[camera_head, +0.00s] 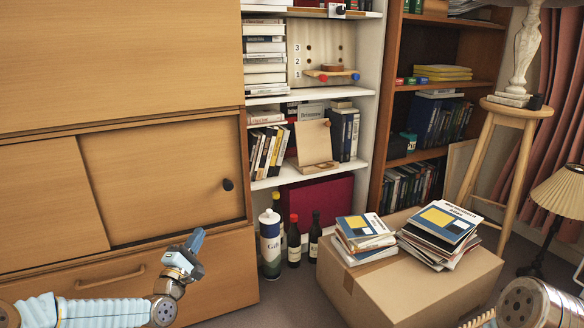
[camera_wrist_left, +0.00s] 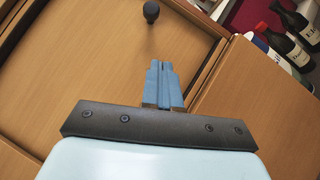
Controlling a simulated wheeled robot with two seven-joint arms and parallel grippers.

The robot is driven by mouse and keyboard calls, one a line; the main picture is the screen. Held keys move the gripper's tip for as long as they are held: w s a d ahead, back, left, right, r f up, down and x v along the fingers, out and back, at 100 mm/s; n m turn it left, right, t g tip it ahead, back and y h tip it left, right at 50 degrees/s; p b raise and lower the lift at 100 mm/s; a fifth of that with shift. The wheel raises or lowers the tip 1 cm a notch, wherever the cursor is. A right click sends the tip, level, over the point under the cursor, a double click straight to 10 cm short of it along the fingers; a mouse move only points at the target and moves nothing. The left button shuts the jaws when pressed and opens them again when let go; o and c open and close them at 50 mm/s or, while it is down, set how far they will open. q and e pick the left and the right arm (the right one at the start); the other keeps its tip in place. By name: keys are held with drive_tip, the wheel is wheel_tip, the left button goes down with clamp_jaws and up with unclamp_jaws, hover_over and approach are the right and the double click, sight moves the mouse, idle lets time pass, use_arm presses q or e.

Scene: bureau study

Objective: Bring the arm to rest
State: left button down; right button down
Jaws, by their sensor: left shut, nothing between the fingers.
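My left gripper (camera_head: 194,241) is at the lower left of the head view, in front of the wooden cabinet (camera_head: 150,190). Its blue fingers are together with nothing between them, and they point up. In the left wrist view the shut fingers (camera_wrist_left: 162,84) show against the cabinet front, with the dark round knob (camera_wrist_left: 151,11) beyond them. I cannot tell how close the fingers are to the cabinet. My right gripper does not show; only part of my right arm is at the lower right of the head view.
A cardboard box (camera_head: 420,285) with two stacks of books (camera_head: 440,232) stands on the floor at the right. Several bottles (camera_head: 294,240) and a white-blue canister (camera_head: 270,245) stand beside the cabinet. A white bookshelf (camera_head: 315,95), a wooden stool (camera_head: 505,150) and a lamp (camera_head: 560,200) are behind.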

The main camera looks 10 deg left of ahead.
use_arm(q)
drive_tip(key=s+d+f+m+g+h, duration=0.2)
drive_tip(key=d+f+m+g, duration=0.35)
drive_tip(key=d+f, duration=0.7)
drive_tip(key=s+d+f+m+g+h, duration=0.1)
drive_tip(key=s+d+f+m+g, duration=0.35)
drive_tip(key=s+f, duration=0.4)
drive_tip(key=s+d+f+m+g, duration=0.4)
drive_tip(key=s+d+f+g, duration=0.15)
drive_tip(key=s+f, duration=0.3)
drive_tip(key=s+f+m+g+y, duration=0.2)
drive_tip(key=s+f+m+g, duration=0.25)
drive_tip(key=s, duration=0.95)
wheel_tip(320, 180, up, 16)
drive_tip(key=p, duration=1.6)
drive_tip(key=shift+w+d+f+h+p, duration=0.15)
drive_tip(key=shift+w+d+h+p, duration=0.15)
drive_tip(key=shift+d, duration=0.1)
